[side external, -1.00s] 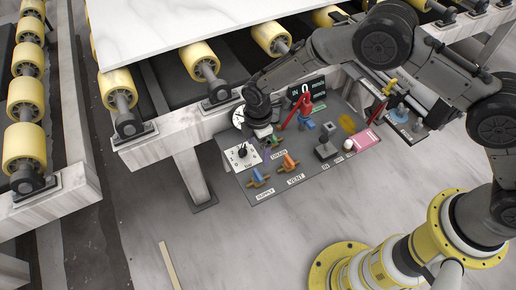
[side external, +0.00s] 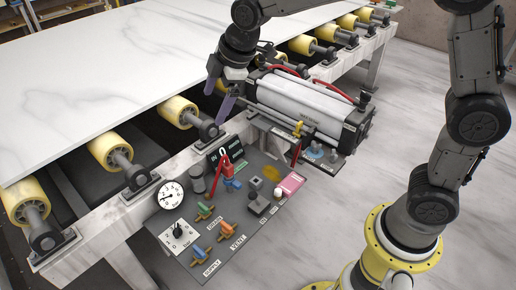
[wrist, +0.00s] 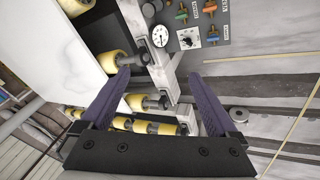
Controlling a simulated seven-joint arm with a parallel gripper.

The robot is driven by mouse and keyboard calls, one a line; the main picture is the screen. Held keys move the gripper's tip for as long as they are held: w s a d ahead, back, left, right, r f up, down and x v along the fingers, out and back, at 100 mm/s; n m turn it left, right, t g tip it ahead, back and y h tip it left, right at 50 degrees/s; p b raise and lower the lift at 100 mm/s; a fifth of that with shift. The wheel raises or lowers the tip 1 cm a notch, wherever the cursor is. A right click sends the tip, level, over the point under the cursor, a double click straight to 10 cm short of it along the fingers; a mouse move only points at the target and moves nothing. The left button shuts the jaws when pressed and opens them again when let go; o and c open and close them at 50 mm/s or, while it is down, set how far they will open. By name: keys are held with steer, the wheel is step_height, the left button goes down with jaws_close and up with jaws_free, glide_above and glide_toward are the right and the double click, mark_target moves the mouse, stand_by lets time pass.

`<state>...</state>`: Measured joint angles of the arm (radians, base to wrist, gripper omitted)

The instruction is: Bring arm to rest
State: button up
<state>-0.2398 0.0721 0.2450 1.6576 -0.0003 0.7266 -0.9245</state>
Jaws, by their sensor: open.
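My gripper (side external: 217,106) hangs in the air near the edge of the white stone slab (side external: 120,50), above and behind the control panel (side external: 180,255). Its two purple fingers are spread and nothing is between them. In the wrist view the open fingers (wrist: 160,75) stand apart over the rollers and frame, with the panel beyond. My arm is raised, bent over from the right. The panel carries a white round gauge (side external: 171,195), a dial plate (side external: 179,236), a red-handled part (side external: 228,166) and small coloured valves (side external: 227,230).
Yellow rollers (side external: 110,150) line the slab's near edge on a pale stone-like frame. A large white cylinder (side external: 305,105) with red hoses lies right of my gripper. A pink block (side external: 291,183) sits on the panel. The floor at the right is clear.

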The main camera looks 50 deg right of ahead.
steer(key=s+d+r+m+t, duration=0.1)
steer(key=s+d+r+m, duration=0.3)
steer(key=s, duration=0.4)
steer(key=s+d+r+m+t, duration=0.15)
steer(key=s+d+r, duration=0.3)
steer(key=s, duration=0.45)
steer(key=s+d+f+m+g, duration=0.1)
steer(key=s+f+m, duration=0.3)
steer(key=s, duration=0.2)
steer(key=s+d+f+m+h, duration=0.1)
steer(key=s+f+m, duration=0.2)
steer(key=s, duration=0.3)
steer(key=shift+s+d+f+m+g, duration=0.15)
steer(key=shift+d+f+m+g, duration=0.2)
steer(key=shift+m, duration=0.1)
